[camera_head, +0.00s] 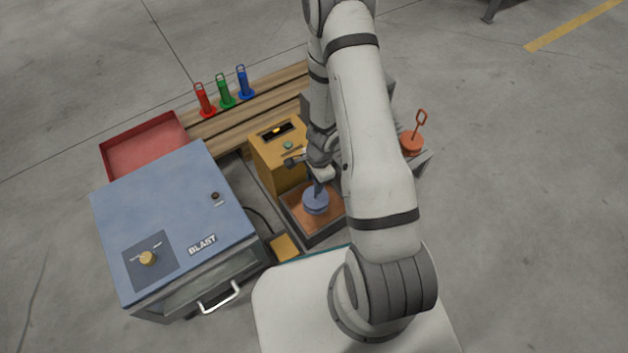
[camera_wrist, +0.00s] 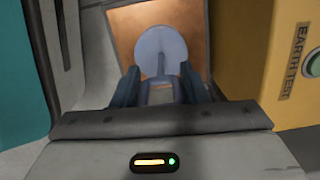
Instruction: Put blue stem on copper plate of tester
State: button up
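The blue stem shows in the head view as a round blue disc (camera_head: 316,201) low over the copper plate (camera_head: 327,222) of the yellow tester (camera_head: 277,163). The disc appears to rest on the plate, but contact is not clear. In the wrist view the disc (camera_wrist: 160,47) is in front of the copper plate (camera_wrist: 118,22). My gripper (camera_wrist: 161,88) is around the upper part of the stem, with one finger on each side. I cannot tell if the fingers press on it. In the head view my gripper (camera_head: 318,187) is right above the disc, partly hidden by my arm.
A blue BLAST cabinet (camera_head: 185,205) stands left, beside a red tray (camera_head: 145,145). Red (camera_head: 204,101), green (camera_head: 225,92) and blue (camera_head: 243,83) looped pieces stand on wooden planks (camera_head: 270,89). An orange stem (camera_head: 412,143) stands right. A yellow block (camera_head: 285,248) lies before the tester.

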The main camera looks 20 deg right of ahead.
jog(key=o, duration=0.4)
jog(key=shift+r, duration=0.15)
notch_tip(320, 180, up, 31)
jog(key=a+n+t+p, duration=0.1)
jog(key=a+n+p, duration=0.1)
jog(key=n+p, duration=0.65)
jog(key=s+d+r+n+h+p, duration=0.1)
jog(key=s+r+n, duration=0.6)
jog(key=s+r, duration=0.7)
jog(key=shift+d+r+t, duration=0.3)
jog(key=shift+d+r, duration=0.3)
jog(key=shift+r, duration=0.3)
